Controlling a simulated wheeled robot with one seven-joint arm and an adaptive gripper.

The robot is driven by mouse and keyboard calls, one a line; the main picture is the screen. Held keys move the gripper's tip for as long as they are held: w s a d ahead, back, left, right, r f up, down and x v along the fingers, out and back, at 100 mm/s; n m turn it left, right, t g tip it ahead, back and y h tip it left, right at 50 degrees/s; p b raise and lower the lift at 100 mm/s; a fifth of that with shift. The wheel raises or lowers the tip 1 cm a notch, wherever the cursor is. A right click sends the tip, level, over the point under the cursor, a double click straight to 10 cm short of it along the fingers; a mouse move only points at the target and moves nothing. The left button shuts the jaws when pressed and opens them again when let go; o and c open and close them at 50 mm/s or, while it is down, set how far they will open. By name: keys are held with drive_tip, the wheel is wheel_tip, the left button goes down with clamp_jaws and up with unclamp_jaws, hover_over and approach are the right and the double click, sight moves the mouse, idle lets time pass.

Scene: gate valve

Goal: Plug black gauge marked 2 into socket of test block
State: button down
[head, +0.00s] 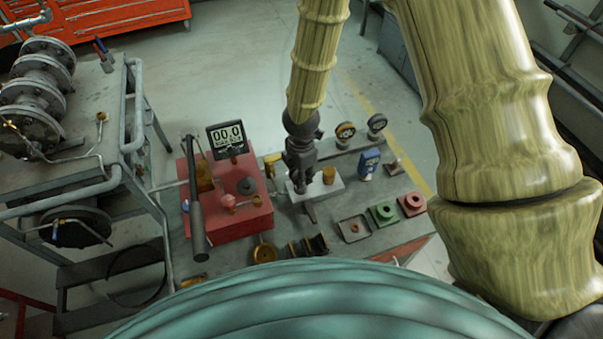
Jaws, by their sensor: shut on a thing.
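My gripper (301,182) points down over a pale grey block (336,186) near the middle of the bench. It is shut on a small dark thing that is mostly hidden by the fingers. I cannot tell whether this is the black gauge marked 2, or whether it touches the block. A brass fitting (328,175) stands on the block, right of the fingers. Two round dark-rimmed gauges stand at the back, one with a yellowish dial (345,131) and one with a pale dial (377,122). Their markings are too small to read. No socket shows clearly.
A red box (238,213) with a digital display (228,138) and a long dark lever (196,210) stands left. A blue device (369,162) stands right. Green (383,213) and red (412,204) blocks sit at the front right. A pipe-railed cart (128,120) borders the left.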

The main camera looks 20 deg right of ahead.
drive_tip(key=shift+f, duration=0.4)
drive_tip(key=c, duration=1.1)
unclamp_jaws()
drive_tip(key=shift+r, duration=6)
